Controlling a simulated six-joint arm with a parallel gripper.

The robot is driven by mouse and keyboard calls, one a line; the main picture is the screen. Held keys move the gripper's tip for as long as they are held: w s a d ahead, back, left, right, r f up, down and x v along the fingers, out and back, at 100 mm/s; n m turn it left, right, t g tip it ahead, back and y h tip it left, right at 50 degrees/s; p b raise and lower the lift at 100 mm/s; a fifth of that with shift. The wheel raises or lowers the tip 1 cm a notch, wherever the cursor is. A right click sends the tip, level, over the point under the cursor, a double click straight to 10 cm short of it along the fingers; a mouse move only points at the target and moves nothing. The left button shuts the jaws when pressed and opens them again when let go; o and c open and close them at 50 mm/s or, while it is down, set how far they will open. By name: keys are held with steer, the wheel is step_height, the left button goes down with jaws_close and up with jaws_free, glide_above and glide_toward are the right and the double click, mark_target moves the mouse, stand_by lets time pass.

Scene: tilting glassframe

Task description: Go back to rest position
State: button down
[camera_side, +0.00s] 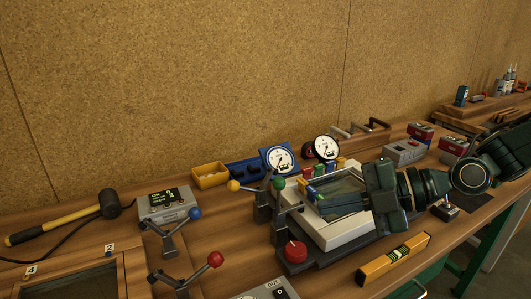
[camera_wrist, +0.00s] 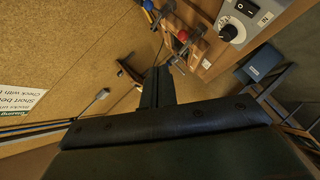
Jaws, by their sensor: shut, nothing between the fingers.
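My gripper (camera_side: 324,206) reaches in from the right in the side view, its fingers pointing left above the pale frame unit (camera_side: 345,236) with the glass pane. I cannot tell whether it touches the unit. In the wrist view my gripper (camera_wrist: 157,72) has its dark fingers together, with nothing between them. My wrist and fingers hide part of the frame unit and its pane in the side view. The frame unit cannot be made out in the wrist view.
Levers with a yellow knob (camera_side: 234,186), a green knob (camera_side: 279,183) and a red button (camera_side: 296,252) stand left of my gripper. Two dials (camera_side: 280,159) stand behind. A yellow level (camera_side: 393,259) lies in front. A mallet (camera_side: 108,204) lies far left. The wall is behind the bench.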

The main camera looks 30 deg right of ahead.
steer(key=s+d+r+m+g+h, duration=0.3)
steer(key=s+d+m+h, duration=0.7)
steer(key=s+d+m, duration=0.8)
steer(key=shift+d+m, duration=0.65)
steer(key=shift+m, duration=1.85)
steer(key=shift+r, duration=0.2)
